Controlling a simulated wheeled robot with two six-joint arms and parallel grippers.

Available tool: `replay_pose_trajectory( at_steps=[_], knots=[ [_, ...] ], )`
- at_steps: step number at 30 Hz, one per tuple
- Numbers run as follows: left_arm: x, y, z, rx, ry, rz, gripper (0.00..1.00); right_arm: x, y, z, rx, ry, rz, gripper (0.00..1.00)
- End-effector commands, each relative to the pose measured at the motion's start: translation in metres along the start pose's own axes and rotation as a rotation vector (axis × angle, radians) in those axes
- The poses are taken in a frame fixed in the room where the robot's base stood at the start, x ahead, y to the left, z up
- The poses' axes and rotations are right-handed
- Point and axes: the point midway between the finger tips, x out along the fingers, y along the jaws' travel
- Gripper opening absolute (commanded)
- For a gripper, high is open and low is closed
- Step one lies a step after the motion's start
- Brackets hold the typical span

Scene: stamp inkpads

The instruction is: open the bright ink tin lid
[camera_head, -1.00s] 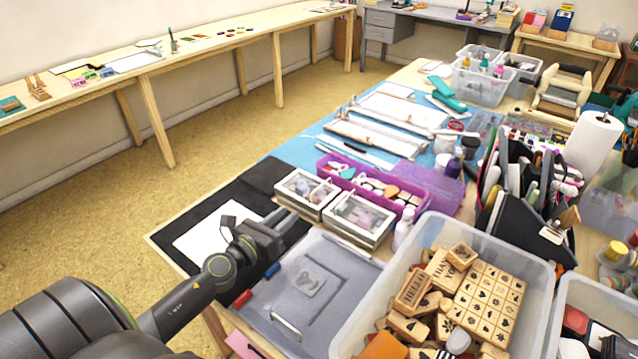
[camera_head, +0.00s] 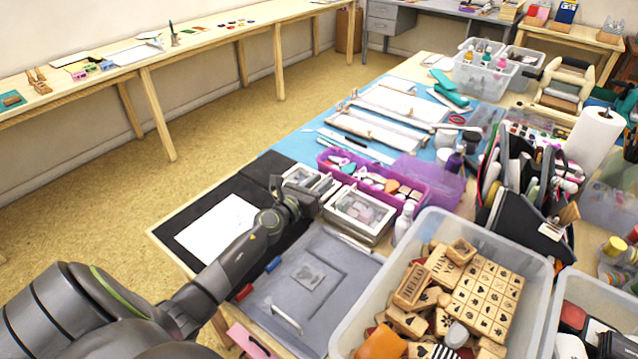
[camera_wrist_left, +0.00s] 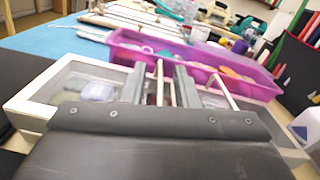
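Two pale-framed tins with clear window lids, a left one (camera_head: 299,174) and a right one (camera_head: 359,208), stand side by side with lids down. I cannot tell which is the bright ink tin. My left gripper (camera_head: 325,189) is over the left tin, near the gap between the tins, and hides part of it. In the left wrist view its two fingers (camera_wrist_left: 161,88) are apart, with a pale bar showing between them. The left tin (camera_wrist_left: 50,82) shows a bluish pad under its window. Contact with either tin is unclear. My right gripper is out of view.
A purple tray (camera_head: 412,186) of small items lies just behind the tins. A clear bin (camera_head: 540,275) of wooden stamps and a white bottle (camera_head: 403,222) stand to the right. A grey board (camera_head: 345,291) lies in front, and a black mat with white paper (camera_head: 215,228) lies left.

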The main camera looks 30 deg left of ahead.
Motion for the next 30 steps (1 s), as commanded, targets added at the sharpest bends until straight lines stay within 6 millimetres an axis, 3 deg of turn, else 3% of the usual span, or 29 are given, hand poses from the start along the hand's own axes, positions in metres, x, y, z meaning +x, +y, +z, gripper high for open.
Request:
replay_pose_trajectory(
  at_steps=[5,11,23,30],
  knots=[
    [0.000,0.000,0.000,0.000,0.000,0.000,0.26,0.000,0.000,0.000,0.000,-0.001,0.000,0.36],
    [0.000,0.000,0.000,0.000,0.000,0.000,0.00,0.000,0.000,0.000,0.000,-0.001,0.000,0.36],
    [0.000,0.000,0.001,-0.007,0.000,0.000,0.00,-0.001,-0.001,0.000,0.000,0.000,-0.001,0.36],
    [0.000,0.002,0.012,-0.075,0.000,0.000,0.00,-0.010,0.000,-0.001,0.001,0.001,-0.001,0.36]
  ],
)
